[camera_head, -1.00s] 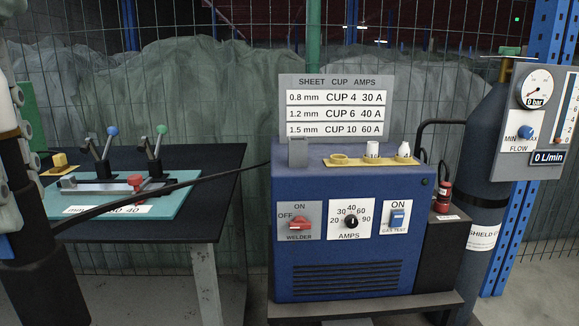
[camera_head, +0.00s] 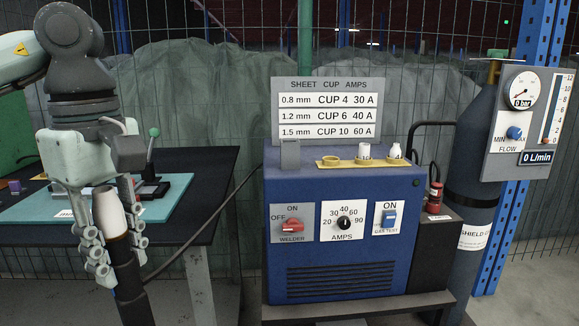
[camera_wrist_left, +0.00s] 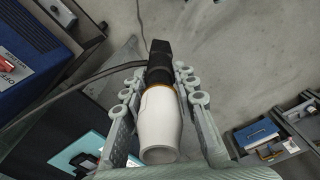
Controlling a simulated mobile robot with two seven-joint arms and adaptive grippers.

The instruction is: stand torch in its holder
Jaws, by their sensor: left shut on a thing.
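The torch has a white cup (camera_head: 108,209) and a dark handle (camera_head: 127,276). It stands roughly upright, cup up, in front of the bench in the head view. My left gripper (camera_head: 117,250) is shut around it with a finger on each side. In the left wrist view the torch (camera_wrist_left: 160,112) lies between the fingers, cup toward the camera, with an orange ring above the cup. A grey bracket (camera_head: 290,154), apparently the holder, stands at the left end of the blue welder's top. It looks empty, and the torch is apart from it. My right gripper is not in view.
The blue welder (camera_head: 340,248) has several front controls and a yellow cup rack (camera_head: 345,166). A dark bench (camera_head: 208,205) with a teal plate (camera_head: 172,203) stands at left. A cable runs from the torch area toward the welder. A gas cylinder (camera_head: 474,150) stands at right.

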